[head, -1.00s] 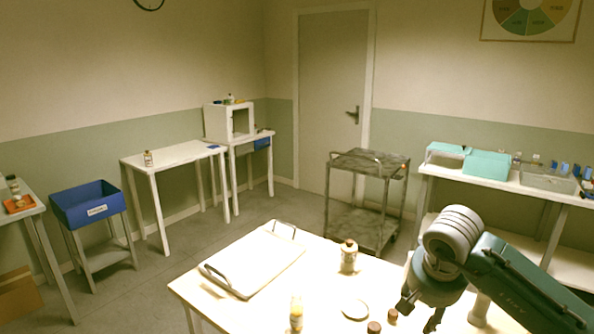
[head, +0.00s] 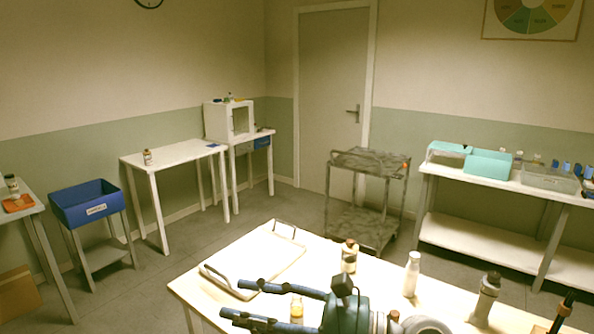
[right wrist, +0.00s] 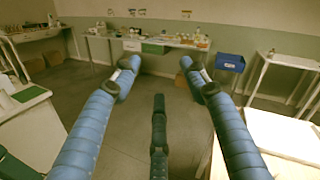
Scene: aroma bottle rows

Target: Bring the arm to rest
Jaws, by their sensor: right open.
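My right gripper (head: 232,300) reaches in from the bottom of the head view, low over the front table. Its two blue fingers point left, spread apart, with nothing between them. In the right wrist view the open fingers (right wrist: 160,65) frame bare floor and a distant bench. A small yellow-labelled bottle (head: 297,308) shows just behind the fingers in the head view; I cannot tell whether they touch it. A brown-capped bottle (head: 349,256) stands behind the gripper. My left gripper is not in view.
The front table (head: 385,283) also holds a white tray (head: 240,277), a white bottle (head: 412,274) and a grey bottle (head: 487,295). A metal cart (head: 368,160) stands behind it. A blue bin (head: 88,208) stands at left.

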